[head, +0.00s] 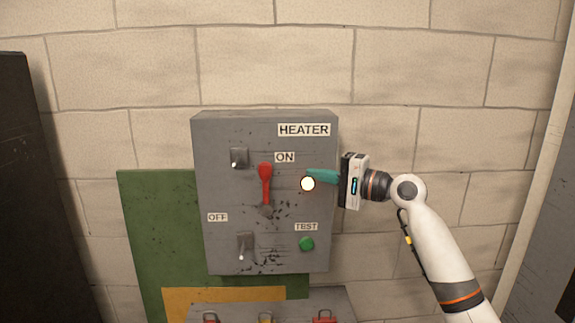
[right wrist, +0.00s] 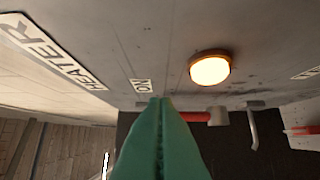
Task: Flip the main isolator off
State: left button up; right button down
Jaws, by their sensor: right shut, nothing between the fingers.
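A grey switch box (head: 225,190) labelled HEATER hangs on the wall in the head view. Its red lever (head: 265,180) stands upright with the handle end up beside the ON label (head: 285,157); the OFF label (head: 217,217) is lower left. The lever also shows in the right wrist view (right wrist: 194,116), just past the fingertips. My right gripper (head: 309,174) has teal fingers, shut and empty, pointing left in front of the box, right of the lever and apart from it in the head view. The shut fingertips fill the lower middle of the wrist view (right wrist: 160,102). My left gripper is not in view.
A lit round lamp (head: 307,184) is just below the fingertips. A green TEST button (head: 307,244) and two metal switches (head: 239,158) (head: 246,246) are on the box front.

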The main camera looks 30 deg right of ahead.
aim_at(304, 169)
jog(key=x, duration=0.2)
jog(key=p+x, duration=0.1)
jog(key=x, duration=0.1)
jog(key=shift+r, duration=0.25)
jog(key=shift+w+a+f+p, duration=0.1)
jog(key=shift+w+a+p, duration=0.1)
jog(key=shift+a+p, duration=0.3)
jog(key=shift+w+a+p, duration=0.2)
jog(key=shift+a+p, duration=0.1)
jog(key=shift+a, duration=0.4)
jog(key=shift+w+a+f, duration=0.1)
jog(key=shift+a, duration=0.55)
jog(key=shift+f, duration=0.1)
